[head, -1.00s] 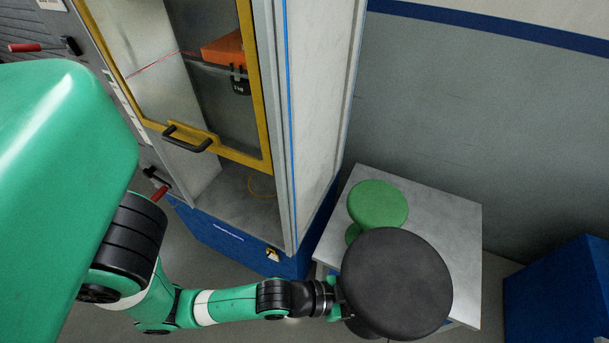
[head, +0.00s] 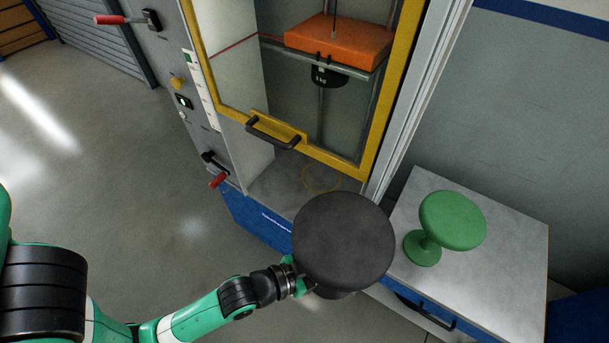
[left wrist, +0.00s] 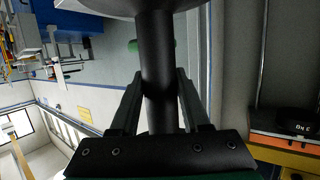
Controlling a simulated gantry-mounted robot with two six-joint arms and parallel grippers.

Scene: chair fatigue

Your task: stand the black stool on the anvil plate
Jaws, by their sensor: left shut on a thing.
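The black stool (head: 343,240) is held in front of the test cabinet, its round seat towards the head camera and hiding most of its column and foot. My left gripper (head: 303,284) is shut on the stool's column, under the seat; in the left wrist view the dark column (left wrist: 157,75) stands between both fingers (left wrist: 158,95). The grey anvil plate (head: 272,189) is the cabinet's floor, with a thin yellow ring (head: 321,190) on it. The stool's seat overlaps the plate's front edge in view; I cannot tell its height above it. My right gripper is not in view.
A yellow-framed door with a black handle (head: 272,131) covers the upper opening; the lower part is open. Inside hangs an orange block (head: 338,42) above a black weight (head: 328,75). A green stool (head: 440,225) stands on the grey-topped table (head: 500,265) at right.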

